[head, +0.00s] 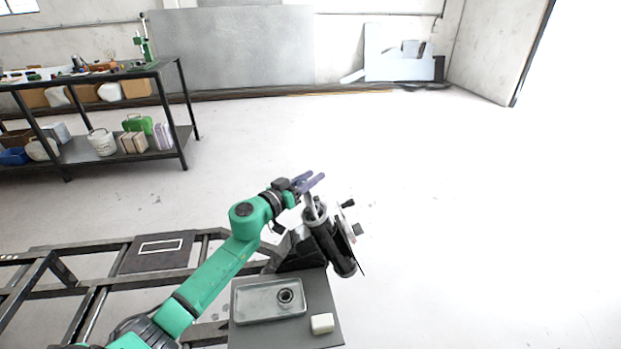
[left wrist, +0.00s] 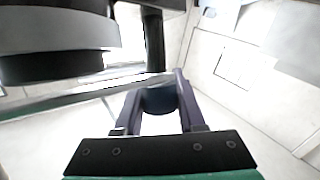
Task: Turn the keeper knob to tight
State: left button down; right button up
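The spring suspension unit (head: 330,240) stands tilted on a dark stand, with a dark cylinder and a light plate. Small dark knobs project from its right side, an upper one (head: 348,203) and a lower one (head: 358,229); I cannot tell which is the keeper knob. My left gripper (head: 314,180) is at the top left of the unit, apart from these side knobs. In the left wrist view, its purple fingers (left wrist: 158,88) are spread, with a dark rounded part (left wrist: 158,101) between them. Contact with that part is unclear. My right gripper is out of view.
A grey tray (head: 255,304) with a dark ring (head: 286,296) and a pale block (head: 322,323) are on the bench below the unit. A metal rod (left wrist: 80,97) crosses close to the fingers. A loaded shelf (head: 95,150) stands far left. The floor right is clear.

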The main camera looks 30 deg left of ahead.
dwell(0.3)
pick_arm(q)
jog(key=m+g+h+b, duration=0.1)
jog(key=m+h, duration=0.1)
jog(key=m+h+b, duration=0.1)
jog(key=m+h, duration=0.1)
jog(key=d+m+g+h+b, duration=0.1)
jog(key=m+h+b, duration=0.1)
jog(key=h, duration=0.1)
jog(key=shift+s+g, duration=0.25)
jog(key=shift+g, duration=0.05)
jog(key=m+g+h+b, duration=0.1)
jog(key=m+b, duration=0.1)
jog(key=m+g+h+b, duration=0.2)
jog(key=s+m+g+h+b, duration=0.1)
jog(key=m+g+b, duration=0.1)
jog(key=shift+d+m+h, duration=0.3)
jog(key=shift+d+h, duration=0.1)
jog(key=shift+s+d+r+m+g+h+b, duration=0.15)
jog(key=shift+m+g+h+b, duration=0.35)
jog(key=shift+m+g+b, duration=0.45)
jog(key=c, duration=0.5)
grip_release()
